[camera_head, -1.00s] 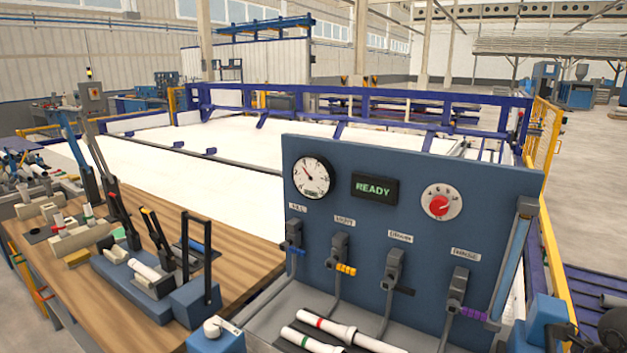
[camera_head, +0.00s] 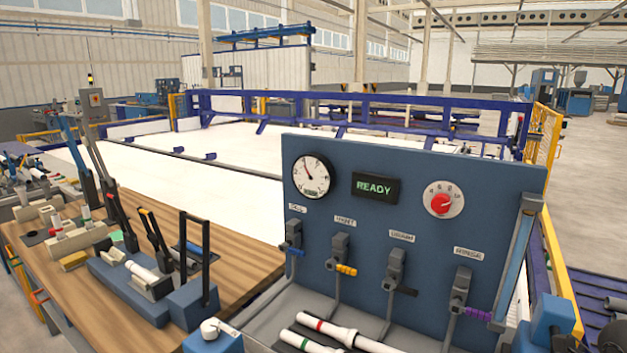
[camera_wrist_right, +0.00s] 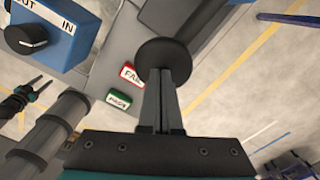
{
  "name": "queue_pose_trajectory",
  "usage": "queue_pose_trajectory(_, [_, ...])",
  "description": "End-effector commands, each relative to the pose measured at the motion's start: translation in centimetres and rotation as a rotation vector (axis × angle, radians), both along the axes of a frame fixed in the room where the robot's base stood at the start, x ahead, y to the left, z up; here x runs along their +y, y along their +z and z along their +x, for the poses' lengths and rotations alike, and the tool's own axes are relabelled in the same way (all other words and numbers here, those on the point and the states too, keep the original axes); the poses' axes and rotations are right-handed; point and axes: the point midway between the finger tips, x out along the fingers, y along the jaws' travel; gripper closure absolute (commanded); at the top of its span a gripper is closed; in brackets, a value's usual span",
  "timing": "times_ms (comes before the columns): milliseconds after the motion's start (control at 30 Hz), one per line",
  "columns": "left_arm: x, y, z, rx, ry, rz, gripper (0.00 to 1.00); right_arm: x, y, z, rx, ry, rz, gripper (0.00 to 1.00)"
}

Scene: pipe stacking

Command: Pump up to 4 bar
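In the head view a blue panel (camera_head: 408,260) stands at the right. It carries a round white gauge (camera_head: 311,176) with its needle toward the upper left, a lit READY display (camera_head: 375,187) and a red dial (camera_head: 443,200). Below are valves with blue (camera_head: 294,252), yellow (camera_head: 346,269), black (camera_head: 403,291) and purple (camera_head: 478,314) handles. In the right wrist view my right gripper (camera_wrist_right: 162,85) has its fingers close together, with a dark round disc (camera_wrist_right: 163,53) at their tips. I cannot tell whether they grip it. My left gripper is out of view.
White pipes with red (camera_head: 331,329) and green bands lie before the panel. A wooden bench (camera_head: 235,255) with clamps and levers stands left. The right wrist view shows a blue IN/OUT box (camera_wrist_right: 62,28) with a black knob, a red FAIL sign (camera_wrist_right: 131,75) and a green sign (camera_wrist_right: 118,102).

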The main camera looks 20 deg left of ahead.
Motion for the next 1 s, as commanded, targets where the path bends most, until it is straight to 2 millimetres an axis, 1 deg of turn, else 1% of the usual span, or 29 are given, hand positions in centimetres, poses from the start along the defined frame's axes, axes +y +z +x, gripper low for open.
queue_pose_trajectory(33, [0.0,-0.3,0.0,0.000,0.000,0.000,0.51,0.0,-0.5,-0.1,0.005,0.000,-0.001,1.00])
queue_pose_trajectory(133, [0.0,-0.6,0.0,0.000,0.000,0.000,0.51,0.0,-0.8,-0.1,0.006,0.000,-0.002,1.00])
queue_pose_trajectory(467, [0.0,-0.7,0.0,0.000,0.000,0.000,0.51,0.0,-1.1,-0.1,0.006,0.000,-0.001,1.00])
queue_pose_trajectory(533, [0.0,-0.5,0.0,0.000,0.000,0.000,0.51,0.0,-0.9,-0.2,0.006,0.000,-0.001,1.00])
queue_pose_trajectory(667, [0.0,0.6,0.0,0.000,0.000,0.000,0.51,0.0,0.3,-0.2,0.005,0.001,0.000,1.00])
queue_pose_trajectory(1000, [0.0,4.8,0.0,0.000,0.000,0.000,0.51,0.1,5.3,-0.6,0.003,0.000,-0.001,1.00])
